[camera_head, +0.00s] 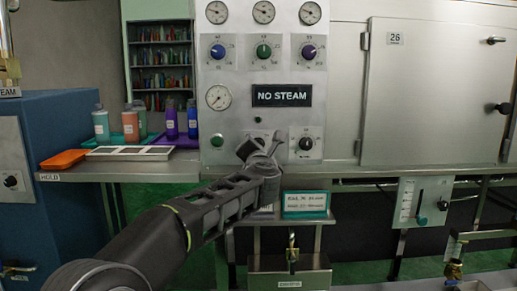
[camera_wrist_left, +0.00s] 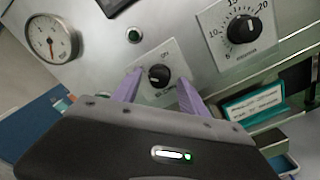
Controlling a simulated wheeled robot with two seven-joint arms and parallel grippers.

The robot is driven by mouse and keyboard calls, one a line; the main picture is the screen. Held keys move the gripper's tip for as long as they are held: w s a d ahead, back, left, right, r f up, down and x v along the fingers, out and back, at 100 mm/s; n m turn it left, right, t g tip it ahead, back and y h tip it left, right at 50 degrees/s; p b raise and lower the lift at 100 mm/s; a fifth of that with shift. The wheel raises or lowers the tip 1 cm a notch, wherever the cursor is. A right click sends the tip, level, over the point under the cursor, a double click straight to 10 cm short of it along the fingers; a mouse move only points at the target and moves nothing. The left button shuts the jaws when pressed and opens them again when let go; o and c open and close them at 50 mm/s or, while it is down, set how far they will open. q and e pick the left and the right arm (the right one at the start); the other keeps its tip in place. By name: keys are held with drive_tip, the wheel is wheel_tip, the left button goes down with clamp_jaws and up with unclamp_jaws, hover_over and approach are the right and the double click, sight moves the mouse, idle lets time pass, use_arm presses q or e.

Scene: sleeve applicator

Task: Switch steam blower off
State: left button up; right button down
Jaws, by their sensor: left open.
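The steel control panel (camera_head: 240,70) carries a dark sign (camera_head: 282,95) reading "NO STEAM". A small black rotary switch (camera_wrist_left: 158,74) on a pale square plate shows in the left wrist view; faint lettering on the plate seems to include "OFF". Its pointer direction is hard to tell. In the head view my gripper mostly hides this switch. My left gripper (camera_wrist_left: 159,82) is open, with its two purple fingers on either side of the switch; I cannot tell whether they touch it. In the head view the left gripper (camera_head: 260,146) is at the lower panel. My right gripper is not in view.
A larger black dial (camera_head: 306,144) sits just right of the gripper, and a green button (camera_head: 217,140) to its left. A gauge (camera_head: 219,97) is above the button. Trays and bottles stand on the left shelf (camera_head: 130,172).

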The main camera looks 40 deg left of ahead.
use_arm(q)
drive_tip(key=v, duration=0.7)
drive_tip(key=shift+s+d, duration=0.15)
idle(0.3)
